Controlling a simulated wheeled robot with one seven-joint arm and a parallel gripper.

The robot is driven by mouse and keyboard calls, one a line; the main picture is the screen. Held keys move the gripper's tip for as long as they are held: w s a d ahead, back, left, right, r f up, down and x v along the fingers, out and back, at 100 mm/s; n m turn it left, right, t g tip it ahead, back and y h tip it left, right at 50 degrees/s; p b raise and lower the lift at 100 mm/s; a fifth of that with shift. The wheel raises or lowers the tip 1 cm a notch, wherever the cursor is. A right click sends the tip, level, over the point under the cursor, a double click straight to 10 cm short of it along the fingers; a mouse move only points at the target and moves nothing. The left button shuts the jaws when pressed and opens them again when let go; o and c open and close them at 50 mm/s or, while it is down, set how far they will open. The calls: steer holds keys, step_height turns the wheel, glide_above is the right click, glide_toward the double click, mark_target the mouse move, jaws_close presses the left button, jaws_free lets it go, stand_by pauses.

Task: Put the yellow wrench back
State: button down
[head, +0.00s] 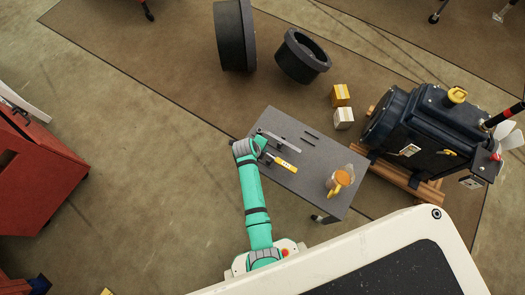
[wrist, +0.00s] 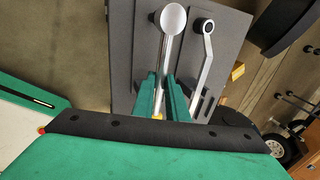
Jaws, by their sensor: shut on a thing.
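The yellow wrench (head: 284,162) shows in the head view over the left part of the grey table, its yellow section plain. In the wrist view, my gripper (wrist: 163,98) is shut on a tool with a silver shaft and round end (wrist: 173,20); a bit of yellow shows between the green fingers, so I take it for the yellow wrench. The fingers hide part of it. Whether it touches the table is unclear. A grey wrench (head: 280,141) lies beside it; it also shows at right in the wrist view (wrist: 206,58).
The grey table (head: 310,185) also has two dark slots or bars (head: 311,134) and an orange-yellow container (head: 340,179) at its right. Two small boxes (head: 342,105), black rings (head: 301,57) and a dark machine (head: 425,125) stand beyond it.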

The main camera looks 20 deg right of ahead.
steer(key=shift+f, duration=0.5)
steer(key=c, duration=1.7)
jaws_free()
steer(key=shift+o, duration=0.2)
steer(key=v, duration=1)
steer(key=shift+r, duration=0.35)
steer(key=shift+s+a, duration=0.1)
steer(key=shift+s, duration=0.05)
